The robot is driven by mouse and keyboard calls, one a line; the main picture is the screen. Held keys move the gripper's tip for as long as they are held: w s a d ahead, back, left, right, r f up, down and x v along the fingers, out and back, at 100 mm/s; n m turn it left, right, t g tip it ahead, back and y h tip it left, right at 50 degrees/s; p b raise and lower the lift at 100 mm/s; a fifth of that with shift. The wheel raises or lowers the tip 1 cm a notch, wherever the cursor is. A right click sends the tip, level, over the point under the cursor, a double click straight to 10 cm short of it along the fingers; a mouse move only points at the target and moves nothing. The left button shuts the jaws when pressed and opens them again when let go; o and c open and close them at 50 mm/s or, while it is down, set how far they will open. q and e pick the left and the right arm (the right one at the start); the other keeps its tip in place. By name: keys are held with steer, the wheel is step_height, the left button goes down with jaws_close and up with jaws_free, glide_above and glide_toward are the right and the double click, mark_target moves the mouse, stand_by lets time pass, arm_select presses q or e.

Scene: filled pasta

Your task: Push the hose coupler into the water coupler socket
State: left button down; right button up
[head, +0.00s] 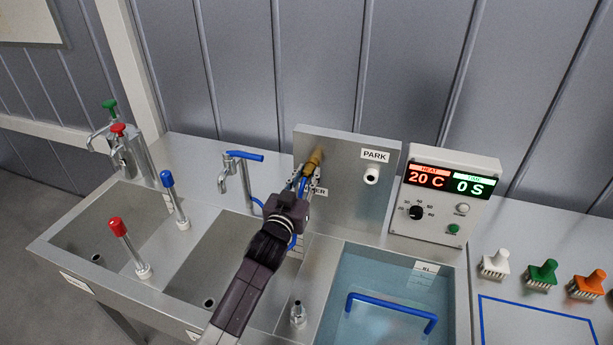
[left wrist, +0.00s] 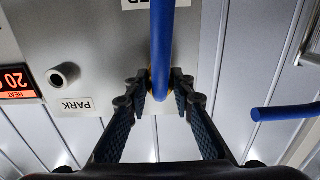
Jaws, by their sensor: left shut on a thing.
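My left gripper (head: 307,184) is shut on the brass hose coupler (head: 315,160) in front of the grey upright panel (head: 342,214). The blue hose (head: 292,240) runs from the coupler down beside my left arm. In the left wrist view my fingers (left wrist: 160,88) close around the coupler, and the blue hose (left wrist: 162,35) covers most of it. The water coupler socket is hidden behind the coupler and gripper. Its label (head: 321,191) is partly covered. I cannot tell whether the coupler touches the socket. My right gripper is not in view.
A white PARK stub (head: 371,176) sticks out of the panel to the right; it also shows in the left wrist view (left wrist: 63,76). A tap with a blue lever (head: 240,160) stands left of the panel. A control box (head: 445,200) and a water-filled basin (head: 385,290) are at right.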

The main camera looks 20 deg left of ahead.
arm_select(q)
steer(key=shift+r, duration=0.1)
stand_by(0.5)
steer(key=c, duration=1.6)
jaws_free()
steer(key=shift+w, duration=0.1)
steer(key=shift+o, duration=0.3)
steer(key=shift+o, duration=0.9)
